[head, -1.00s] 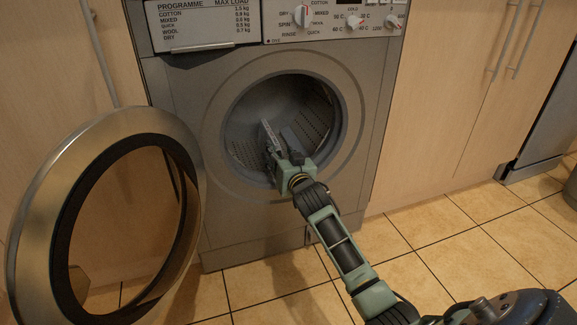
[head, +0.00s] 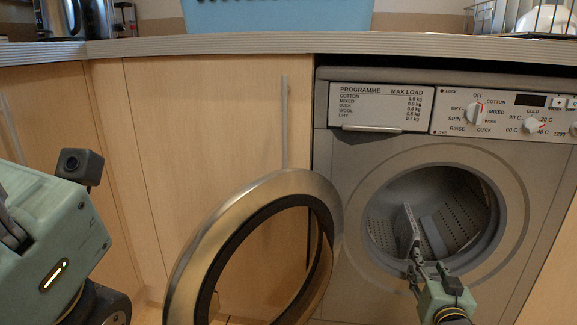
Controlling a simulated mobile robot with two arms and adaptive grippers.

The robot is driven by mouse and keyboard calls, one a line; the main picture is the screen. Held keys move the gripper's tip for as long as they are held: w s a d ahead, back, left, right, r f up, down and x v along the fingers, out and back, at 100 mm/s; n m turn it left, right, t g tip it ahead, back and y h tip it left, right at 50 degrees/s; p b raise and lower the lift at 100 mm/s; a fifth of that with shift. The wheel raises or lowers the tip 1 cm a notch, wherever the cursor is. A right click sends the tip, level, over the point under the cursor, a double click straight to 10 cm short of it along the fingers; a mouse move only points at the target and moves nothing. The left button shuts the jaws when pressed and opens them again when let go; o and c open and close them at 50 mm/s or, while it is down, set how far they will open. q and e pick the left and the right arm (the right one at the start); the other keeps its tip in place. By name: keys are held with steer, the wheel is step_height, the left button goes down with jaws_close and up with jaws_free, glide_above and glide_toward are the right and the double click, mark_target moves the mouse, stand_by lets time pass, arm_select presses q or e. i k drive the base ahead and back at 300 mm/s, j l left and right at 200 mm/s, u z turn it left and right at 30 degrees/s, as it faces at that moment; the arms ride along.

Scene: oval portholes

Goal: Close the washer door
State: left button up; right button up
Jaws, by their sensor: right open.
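The washer (head: 361,164) is a grey front-loader under the counter at the right, with a round drum opening (head: 385,225). Its door (head: 187,266), a metal ring around a dark rim and glass, stands wide open to the left of the opening. The door's lower part is cut off by the picture edge. My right gripper (head: 420,226) is open, with its fingers in front of or just inside the drum opening, apart from the door. My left gripper (head: 12,228) is partly in view at the left edge, away from the door; its fingertips are mostly cut off.
A wooden counter (head: 250,45) runs above the washer and carries a blue basket (head: 275,14) and a dish rack (head: 525,18). Cabinet doors (head: 200,140) with a vertical handle (head: 285,120) lie behind the open door. There is free room between my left gripper and the door.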

mark_target(190, 297)
steer(key=k+j, duration=0.15)
steer(key=k, duration=0.3)
steer(key=k+j, duration=0.2)
steer(key=k, duration=0.25)
